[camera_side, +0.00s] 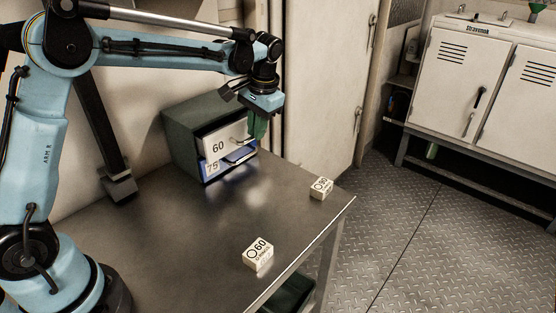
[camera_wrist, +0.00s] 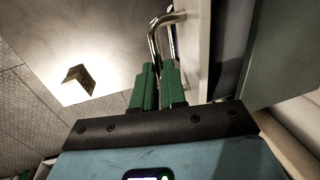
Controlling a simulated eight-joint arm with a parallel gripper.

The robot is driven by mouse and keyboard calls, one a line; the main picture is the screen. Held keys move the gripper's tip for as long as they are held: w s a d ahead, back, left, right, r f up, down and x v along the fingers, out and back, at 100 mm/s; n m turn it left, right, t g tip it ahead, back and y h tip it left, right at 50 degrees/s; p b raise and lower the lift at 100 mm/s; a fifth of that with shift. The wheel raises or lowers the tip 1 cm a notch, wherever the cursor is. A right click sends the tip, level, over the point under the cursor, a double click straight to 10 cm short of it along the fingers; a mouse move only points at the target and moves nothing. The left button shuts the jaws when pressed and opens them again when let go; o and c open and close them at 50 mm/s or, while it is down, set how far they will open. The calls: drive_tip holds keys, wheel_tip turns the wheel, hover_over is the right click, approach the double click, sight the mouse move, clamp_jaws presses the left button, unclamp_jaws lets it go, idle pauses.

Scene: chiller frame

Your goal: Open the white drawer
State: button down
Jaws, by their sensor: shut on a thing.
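The white drawer (camera_side: 218,148), marked 60, is the upper drawer of a grey-green cabinet (camera_side: 183,138) at the back of the table. Its front seems to stand a little out from the cabinet, with a dark gap above it. My gripper (camera_side: 258,136) has green fingers and is at the right end of this drawer front. In the wrist view my gripper (camera_wrist: 159,70) is shut on the metal handle (camera_wrist: 153,38), beside the white drawer front (camera_wrist: 203,50). The fingers hide part of the handle.
A blue drawer (camera_side: 212,168), marked 75, with its own handle sits just below. Two small white marked blocks, one at the front (camera_side: 258,254) and one near the right edge (camera_side: 321,188), lie on the metal table (camera_side: 170,230). The tabletop before the cabinet is clear.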

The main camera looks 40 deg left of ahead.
drive_tip(key=d, duration=0.6)
drive_tip(key=shift+d, duration=0.25)
drive_tip(key=c, duration=1.2)
unclamp_jaws()
drive_tip(key=shift+r, duration=0.15)
drive_tip(key=r, duration=0.4)
drive_tip(key=d+r, duration=0.1)
drive_tip(key=r, duration=0.2)
drive_tip(key=d+r, duration=0.1)
drive_tip(key=r, duration=0.3)
drive_tip(key=shift+d+r, duration=0.15)
drive_tip(key=shift+r, duration=0.15)
